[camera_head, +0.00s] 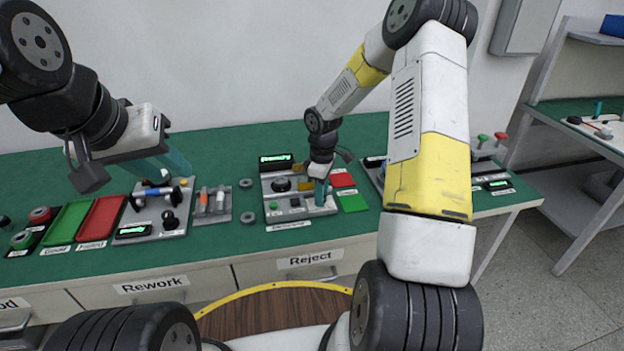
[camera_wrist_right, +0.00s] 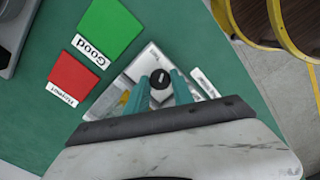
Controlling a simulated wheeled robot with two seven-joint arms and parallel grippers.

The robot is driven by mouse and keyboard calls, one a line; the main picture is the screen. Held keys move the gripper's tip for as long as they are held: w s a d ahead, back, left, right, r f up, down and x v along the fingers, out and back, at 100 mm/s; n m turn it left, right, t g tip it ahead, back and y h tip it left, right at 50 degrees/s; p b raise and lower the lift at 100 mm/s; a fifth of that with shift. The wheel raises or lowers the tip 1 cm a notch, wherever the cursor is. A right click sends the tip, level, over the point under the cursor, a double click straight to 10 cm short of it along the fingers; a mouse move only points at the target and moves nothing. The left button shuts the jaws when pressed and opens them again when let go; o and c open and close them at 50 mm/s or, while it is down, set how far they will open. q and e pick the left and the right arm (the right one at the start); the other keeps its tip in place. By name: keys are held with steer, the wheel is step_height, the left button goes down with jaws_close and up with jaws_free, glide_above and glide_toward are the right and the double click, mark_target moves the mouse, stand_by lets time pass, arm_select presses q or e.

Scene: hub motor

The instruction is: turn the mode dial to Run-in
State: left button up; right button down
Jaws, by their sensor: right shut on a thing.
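The tester unit (camera_head: 272,213) is a grey panel on the green bench, with a lit green display (camera_head: 276,158) behind it. My right gripper (camera_head: 321,190) is lowered over the right part of this panel. In the right wrist view its two teal fingertips (camera_wrist_right: 158,88) are shut on a round black dial (camera_wrist_right: 160,79) with a white pointer mark. The dial's label text is too small to read, and the gripper hides the dial in the head view. My left gripper (camera_head: 166,162) is raised at the left, its teal fingers apart and empty.
A red pad (camera_head: 342,180) and a green pad (camera_head: 353,203) lie right of the tester unit. A grey tray (camera_head: 212,217) with tools and a second grey station (camera_head: 135,222) stand to the left. Green (camera_head: 70,222) and red (camera_head: 102,217) bins lie further left.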

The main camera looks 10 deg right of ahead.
steer(key=m, duration=0.7)
steer(key=shift+r, duration=0.1)
steer(key=m, duration=0.3)
steer(key=shift+m, duration=0.4)
steer(key=shift+w+m, duration=0.1)
steer(key=shift+m, duration=1.8)
steer(key=c, duration=1.4)
jaws_free()
steer(key=shift+o, duration=0.2)
step_height(320, 180, up, 8)
steer(key=shift+f, duration=0.15)
